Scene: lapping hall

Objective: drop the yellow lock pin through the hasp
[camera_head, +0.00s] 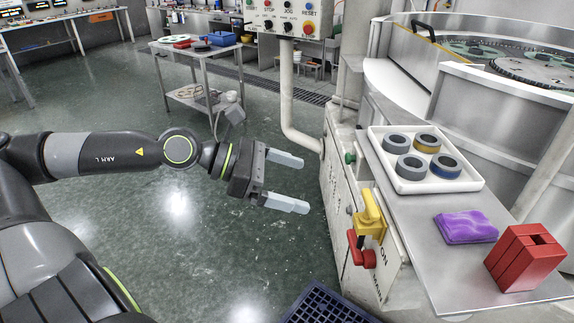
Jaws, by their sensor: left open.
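A yellow piece (369,212), which looks like the lock pin, stands at the isolator switch on the front of the grey machine cabinet. A red handle (361,250) sits just below and left of it. The hasp is too small to make out, and I cannot tell how the yellow piece sits relative to it. My left gripper (303,184) is open and empty, its two pale fingers pointing right toward the cabinet. It is left of the yellow piece, clearly apart from it. My right gripper is not in view.
A steel shelf (430,225) holds a white tray (472,186) of several rings, a purple cloth (466,226) and a red block (525,257). A control panel (282,18) hangs on a bent post (287,95). A dark blue grate (325,306) lies below. Open green floor surrounds my arm.

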